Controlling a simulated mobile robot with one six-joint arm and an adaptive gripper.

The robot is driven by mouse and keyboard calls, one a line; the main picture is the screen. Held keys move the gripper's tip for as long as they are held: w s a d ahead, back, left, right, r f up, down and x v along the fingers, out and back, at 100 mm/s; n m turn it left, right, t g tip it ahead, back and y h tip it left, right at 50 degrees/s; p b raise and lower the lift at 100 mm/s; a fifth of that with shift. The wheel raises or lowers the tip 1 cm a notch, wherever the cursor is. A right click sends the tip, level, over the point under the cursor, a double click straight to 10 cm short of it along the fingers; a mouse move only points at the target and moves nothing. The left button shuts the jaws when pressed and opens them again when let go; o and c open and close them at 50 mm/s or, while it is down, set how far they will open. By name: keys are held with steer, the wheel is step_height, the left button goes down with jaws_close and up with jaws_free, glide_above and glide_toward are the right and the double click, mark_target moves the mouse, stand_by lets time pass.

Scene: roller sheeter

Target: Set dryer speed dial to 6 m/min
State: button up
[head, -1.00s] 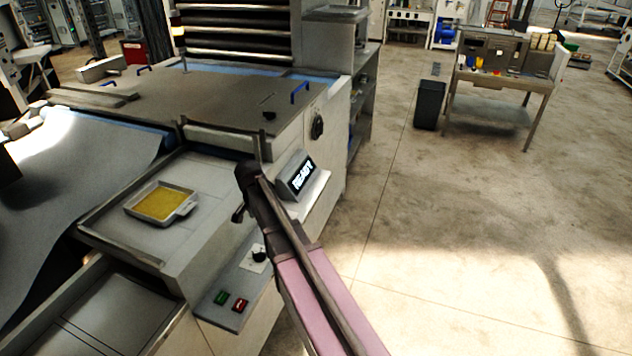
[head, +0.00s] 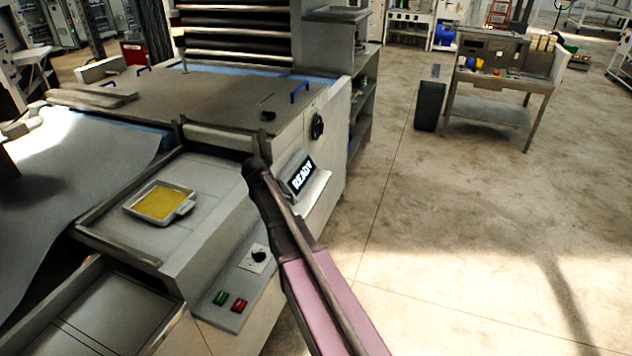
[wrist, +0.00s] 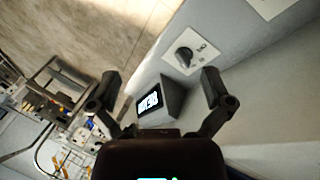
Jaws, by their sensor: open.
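A black dial (head: 259,254) on a white plate sits on the machine's front control ledge. It also shows in the wrist view (wrist: 184,57), ahead of the fingers and slightly right of centre; its scale is too small to read. A second black knob (head: 317,126) is on the machine's side panel. I cannot tell from labels which one is the dryer dial. My gripper (wrist: 162,90) is open and empty, its fingers apart and clear of the dial. In the head view it is seen at the dark arm end (head: 256,170), beside the display; its fingertips are not clear there.
A display (head: 301,176) reading READY stands on the ledge and shows between my fingers in the wrist view (wrist: 152,104). A green button (head: 220,298) and a red button (head: 239,305) are at the ledge's near end. A tray (head: 133,208) lies left.

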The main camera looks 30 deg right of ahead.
steer(key=w+d+r+n+h+b, duration=0.1)
steer(key=d+r+n+h, duration=0.1)
steer(key=d+n, duration=0.4)
steer(key=w+d+r+n+h+b, duration=0.1)
steer(key=w+d+r+n+h, duration=0.1)
steer(key=d+n+h, duration=0.2)
steer(key=shift+d+r+n+h, duration=0.2)
steer(key=shift+d+n+h, duration=0.2)
steer(key=shift+d+n, duration=2.25)
steer(key=shift+a+n, duration=0.85)
steer(key=shift+n, duration=0.1)
steer(key=shift+s, duration=0.15)
steer(key=s+a+f+m+y, duration=0.4)
steer(key=s+a+m, duration=0.3)
steer(key=s+a, duration=0.5)
steer(key=s+a+f+m+y, duration=0.4)
steer(key=s+a+m+y, duration=0.3)
steer(key=s+a, duration=0.4)
steer(key=shift+s+a+f, duration=0.2)
steer(key=shift+s+a, duration=0.15)
steer(key=shift+s, duration=0.25)
